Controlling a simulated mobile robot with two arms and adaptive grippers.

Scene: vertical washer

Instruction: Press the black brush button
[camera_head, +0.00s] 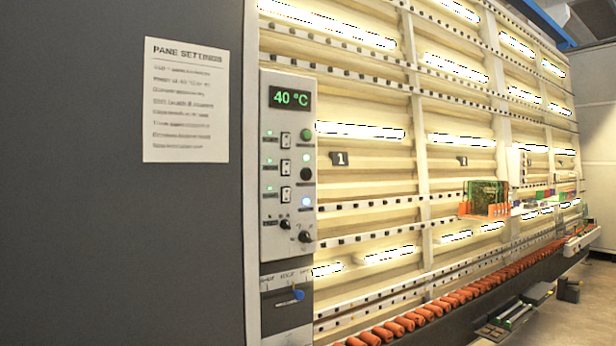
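The grey control panel (275,110) stands upright left of the middle, with a display (290,98) reading 40 °C. On its right side is a column of round buttons: a green one (306,135) on top, a black one (306,174) in the middle and a pale lit one (306,202) below. A small light shows just above the black button. The labels are too small to read, so I cannot confirm which is the brush button. Neither of my grippers is in view.
A dark wall with a settings sheet (186,100) is at left. Orange rollers (440,305) run along the washer's base. Floor shows at right.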

